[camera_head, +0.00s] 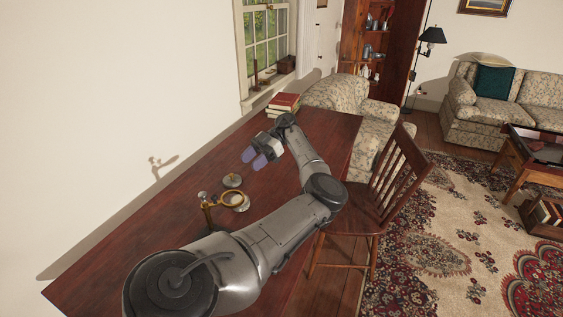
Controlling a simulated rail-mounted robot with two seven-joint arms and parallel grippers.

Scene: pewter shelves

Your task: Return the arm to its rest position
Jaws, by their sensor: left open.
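My left arm reaches from the bottom of the head view out over the dark red wooden table (140,245), bent at the elbow. Its left gripper (254,159) is open and empty, with two bluish fingers above the middle of the table. The gripper is apart from the small grey metal piece (232,181) lying nearer to me. My right gripper is not in view.
A brass stand with a ring (209,212) stands on the table, close beside my forearm. Stacked books (284,101) lie at the far end. A wooden chair (388,185) stands right of the table. A window (265,45) and white wall are at left. The shelves (371,50) stand behind.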

